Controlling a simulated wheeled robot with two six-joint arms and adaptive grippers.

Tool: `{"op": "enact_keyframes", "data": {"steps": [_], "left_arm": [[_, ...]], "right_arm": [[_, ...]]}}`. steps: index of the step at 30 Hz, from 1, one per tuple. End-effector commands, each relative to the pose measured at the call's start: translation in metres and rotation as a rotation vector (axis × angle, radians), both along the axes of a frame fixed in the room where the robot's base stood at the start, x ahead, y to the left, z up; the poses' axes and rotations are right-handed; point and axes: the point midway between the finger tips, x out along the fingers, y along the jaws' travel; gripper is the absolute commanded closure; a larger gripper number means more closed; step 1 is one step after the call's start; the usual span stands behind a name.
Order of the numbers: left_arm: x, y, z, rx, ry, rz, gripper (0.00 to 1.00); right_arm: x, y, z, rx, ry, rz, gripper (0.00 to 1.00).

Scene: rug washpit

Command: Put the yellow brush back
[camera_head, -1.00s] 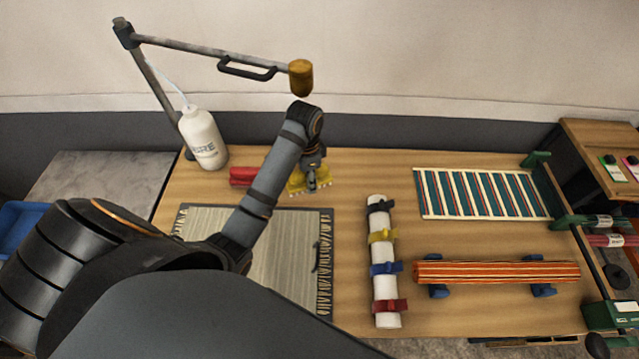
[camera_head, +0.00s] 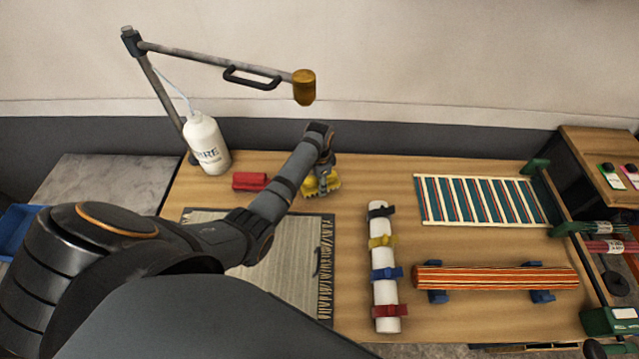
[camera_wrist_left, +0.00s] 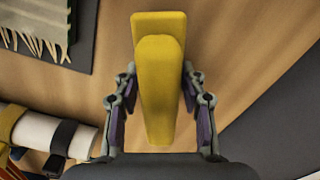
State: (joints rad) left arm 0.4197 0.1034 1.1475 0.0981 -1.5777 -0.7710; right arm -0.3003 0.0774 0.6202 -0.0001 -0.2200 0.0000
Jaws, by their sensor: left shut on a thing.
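The yellow brush (camera_head: 322,186) is at the back of the wooden table, just right of a red block and behind the grey fringed rug. My left gripper (camera_head: 322,176) is shut on it from above. In the left wrist view the yellow brush (camera_wrist_left: 158,80) lies between the two fingers of the left gripper (camera_wrist_left: 160,105), over bare wood. I cannot tell whether the brush touches the table. My right gripper is not in view.
The red block (camera_head: 251,181), a white bottle (camera_head: 207,145) and the grey rug (camera_head: 280,270) are near the arm. A white roll with coloured straps (camera_head: 382,252), a striped roll (camera_head: 497,277) and a striped rug (camera_head: 480,200) lie to the right. A lamp-like boom (camera_head: 215,58) hangs over the back.

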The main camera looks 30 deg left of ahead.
Motion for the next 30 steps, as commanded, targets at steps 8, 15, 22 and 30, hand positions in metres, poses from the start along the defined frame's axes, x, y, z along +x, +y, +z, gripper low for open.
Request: {"op": "enact_keyframes", "data": {"steps": [8, 15, 22, 30], "left_arm": [[0.001, 0.0, -0.004, -0.001, -0.002, -0.001, 0.99], [0.0, 0.0, -0.006, -0.001, -0.002, -0.001, 0.41], [0.0, 0.0, -0.006, -0.001, -0.002, -0.001, 0.36], [0.002, 0.0, 0.015, 0.0, -0.006, -0.001, 0.36]], "right_arm": [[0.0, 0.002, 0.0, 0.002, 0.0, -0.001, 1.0], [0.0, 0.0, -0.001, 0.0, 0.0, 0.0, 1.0], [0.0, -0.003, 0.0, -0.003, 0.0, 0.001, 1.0], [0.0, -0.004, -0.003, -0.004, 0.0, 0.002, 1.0]]}}
